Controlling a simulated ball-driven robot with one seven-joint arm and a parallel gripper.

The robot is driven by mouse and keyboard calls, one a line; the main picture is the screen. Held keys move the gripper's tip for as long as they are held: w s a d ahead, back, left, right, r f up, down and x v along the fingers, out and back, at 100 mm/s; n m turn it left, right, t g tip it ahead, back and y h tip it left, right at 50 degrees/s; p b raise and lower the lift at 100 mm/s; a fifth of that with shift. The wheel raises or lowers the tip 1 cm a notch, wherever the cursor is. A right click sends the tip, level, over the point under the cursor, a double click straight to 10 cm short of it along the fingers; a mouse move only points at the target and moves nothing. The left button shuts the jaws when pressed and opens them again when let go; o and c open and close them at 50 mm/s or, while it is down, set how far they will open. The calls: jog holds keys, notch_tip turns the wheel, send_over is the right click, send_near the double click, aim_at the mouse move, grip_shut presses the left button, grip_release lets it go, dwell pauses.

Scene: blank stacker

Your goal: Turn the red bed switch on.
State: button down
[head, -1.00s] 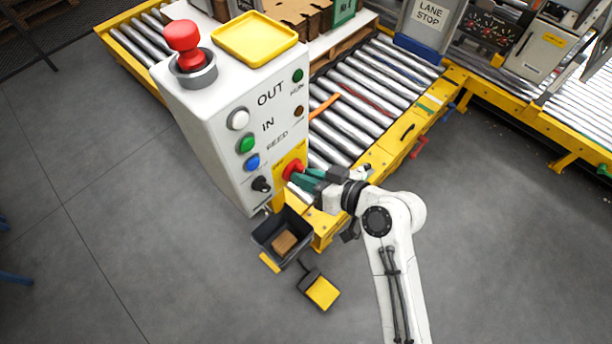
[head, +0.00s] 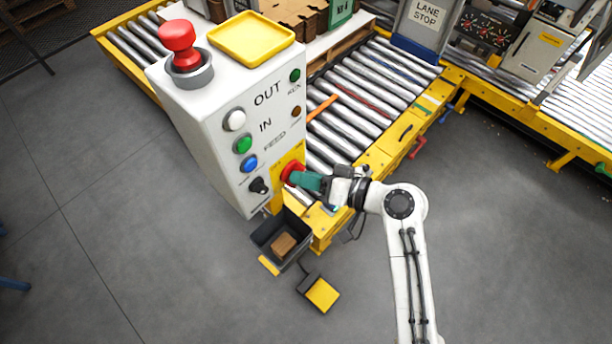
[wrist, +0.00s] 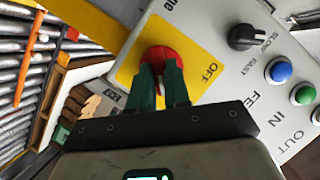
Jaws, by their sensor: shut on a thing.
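The red bed switch (head: 292,172) is a red rotary knob on a yellow plate (wrist: 185,40) low on the white control box (head: 215,120). The word OFF is printed on the plate beside the knob. In the wrist view the red knob (wrist: 165,58) sits between the green fingers of my gripper (wrist: 160,68). My gripper (head: 305,180) reaches the knob from the right in the head view and is shut on it. The fingers hide part of the knob.
A black speed knob (head: 258,186) and blue, green and white buttons sit near the switch. A red mushroom button (head: 180,45) and yellow tray (head: 251,38) are on top of the box. Below are a dark bin (head: 268,232) and yellow pedal (head: 322,294). A roller conveyor (head: 375,85) lies behind.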

jog(key=c, duration=1.1)
grip_release()
jog(key=b+v, duration=0.1)
jog(key=v, duration=1)
jog(key=shift+b, duration=0.4)
jog(key=shift+a, duration=0.1)
jog(key=s+d+f+m+g+h, duration=0.2)
jog(key=s+d+f+h, duration=0.5)
jog(key=s+d+f, duration=0.3)
jog(key=s+d+f+m+h, duration=0.1)
jog(key=s+d+h, duration=0.1)
jog(key=s+d, duration=0.1)
jog(key=s+d+f+g+h, duration=0.1)
jog(key=s+d+h, duration=0.1)
jog(key=s+d, duration=0.2)
jog(key=s+d+f+m+g+h, duration=0.1)
jog(key=s+d+h, duration=0.2)
jog(key=s, duration=0.2)
jog(key=shift+s+d+m, duration=0.15)
jog(key=shift+s+m, duration=0.15)
